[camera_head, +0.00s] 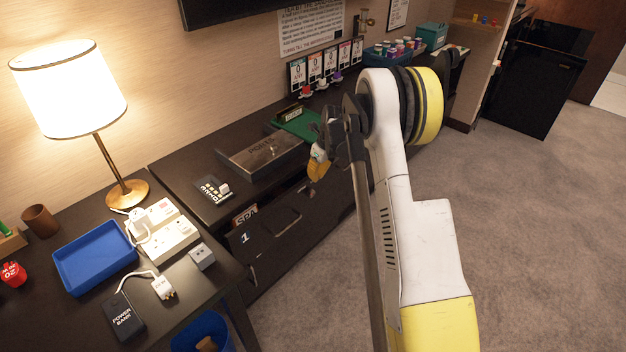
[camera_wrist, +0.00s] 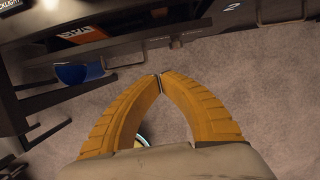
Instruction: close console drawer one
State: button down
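Console drawer one (camera_head: 262,238) is the dark drawer marked "1" at the left end of the long console. It stands pulled out, with a gap behind its front where an item lettered "SPA" (camera_head: 245,215) shows. That orange and white item also shows in the wrist view (camera_wrist: 82,35). My gripper (camera_head: 318,172) is above and to the right of the drawer front, close to the console's front edge. Its yellow fingers meet at the tips in the wrist view (camera_wrist: 160,77), with nothing visible between them. They appear apart from the drawer. My arm hides part of the console front.
The console top (camera_head: 190,165) carries a metal box (camera_head: 262,155) and a green tray (camera_head: 300,122). A nearer desk at left holds a lamp (camera_head: 70,90), blue tray (camera_head: 95,257) and power bank (camera_head: 123,318). A blue bin (camera_head: 205,330) stands below. Carpet (camera_head: 540,230) at right is clear.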

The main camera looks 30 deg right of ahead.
jog(key=s+d+f+t+y, duration=0.2)
jog(key=s+d+f+t, duration=0.1)
jog(key=s+d+t, duration=0.15)
jog(key=t+b, duration=0.1)
jog(key=b, duration=0.4)
send_near(305, 187)
jog(key=x, duration=0.4)
jog(key=s+f+x, duration=0.1)
jog(key=x, duration=0.1)
jog(key=shift+d, duration=0.1)
jog(key=shift+w+a+r, duration=0.2)
jog(key=shift+w+a, duration=0.05)
jog(key=shift+w, duration=0.35)
jog(key=w, duration=0.1)
jog(key=w+a, duration=0.1)
jog(key=w, duration=0.3)
jog(key=shift+a, duration=0.4)
jog(key=shift+d, duration=0.1)
